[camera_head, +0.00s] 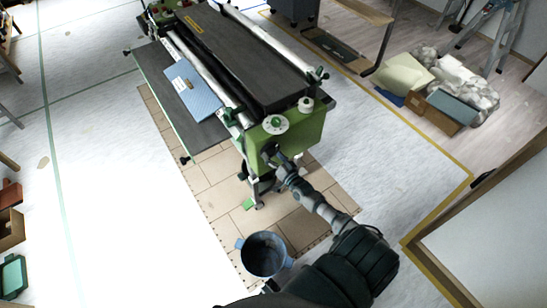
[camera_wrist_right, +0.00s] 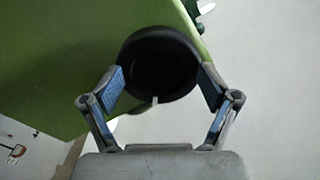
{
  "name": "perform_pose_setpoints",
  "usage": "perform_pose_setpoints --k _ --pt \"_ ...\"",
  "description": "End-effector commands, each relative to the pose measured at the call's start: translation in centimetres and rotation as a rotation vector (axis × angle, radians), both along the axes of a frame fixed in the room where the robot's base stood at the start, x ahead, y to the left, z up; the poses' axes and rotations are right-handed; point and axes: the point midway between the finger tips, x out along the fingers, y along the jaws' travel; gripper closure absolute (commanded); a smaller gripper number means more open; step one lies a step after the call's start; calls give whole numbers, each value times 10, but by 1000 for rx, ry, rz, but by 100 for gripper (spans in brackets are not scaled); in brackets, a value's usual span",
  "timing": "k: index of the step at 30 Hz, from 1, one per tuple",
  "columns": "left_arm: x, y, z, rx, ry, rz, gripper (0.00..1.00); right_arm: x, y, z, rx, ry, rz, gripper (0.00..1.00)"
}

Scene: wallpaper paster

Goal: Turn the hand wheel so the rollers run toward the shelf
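The green-ended pasting machine (camera_head: 300,130) stands at the top centre in the head view, with long metal rollers (camera_head: 200,68) along its dark top. The hand wheel (camera_wrist_right: 160,62) is a black disc by the machine's green side (camera_wrist_right: 60,60) in the right wrist view. My right gripper (camera_wrist_right: 162,85) is open, its blue-padded fingers at either side of the wheel. Whether the pads touch the rim cannot be told. In the head view my right gripper (camera_head: 273,156) is at the machine's near end and largely covers the wheel.
A blue patterned sheet (camera_head: 193,88) lies on the machine's left shelf (camera_head: 160,82). A blue-grey bucket (camera_head: 264,254) stands on the floor below my right arm. Boxes and wrapped material (camera_head: 450,85) lie at the right.

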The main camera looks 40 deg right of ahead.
Motion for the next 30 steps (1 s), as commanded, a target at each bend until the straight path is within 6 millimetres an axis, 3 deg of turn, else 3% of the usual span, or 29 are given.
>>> perform_pose_setpoints --k 1,10,19,23,30 --pt "2 0 0 1 -2 0 0 3 -3 8 -5 -16 -4 0" --pt "16 0 1 0 -20 0 0 1 -1 2 -3 -5 -1 0" --pt "0 4 0 3 -1 -1 0 -5 1 0 -2 0 0 0" --pt "2 2 0 2 -2 -1 0 -25 3 -2 -2 2 0 0" --pt "3 1 0 1 -3 0 0 -79 8 -3 -1 3 1 0"
